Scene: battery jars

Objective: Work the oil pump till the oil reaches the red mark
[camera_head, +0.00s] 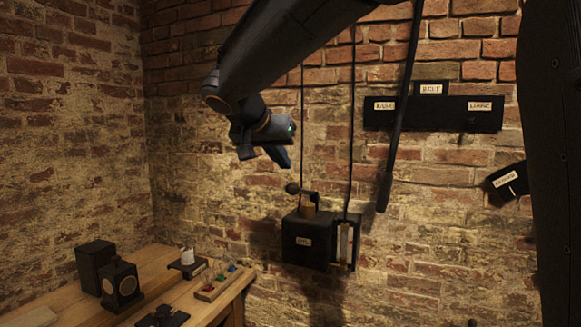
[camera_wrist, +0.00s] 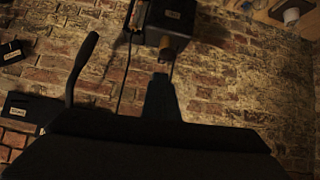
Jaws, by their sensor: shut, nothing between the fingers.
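The oil pump (camera_head: 303,240) is a dark box on the brick wall, labelled OIL. A brass cylinder (camera_head: 309,207) and a dark lever with a round knob (camera_head: 292,188) are on its top. A narrow sight gauge (camera_head: 345,245) stands at its right side; the oil level and the red mark are too small to read. My gripper (camera_head: 284,158) is shut and empty, above the knob and apart from it in the head view. In the wrist view, my gripper (camera_wrist: 160,82) points toward the pump box (camera_wrist: 168,14) and its brass cylinder (camera_wrist: 172,44).
A long dark lever (camera_head: 399,130) hangs right of the pump. A board (camera_head: 433,113) with labels is on the wall behind it, and a tilted labelled box (camera_head: 505,180) is farther right. A wooden bench (camera_head: 60,285) with small devices stands at lower left.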

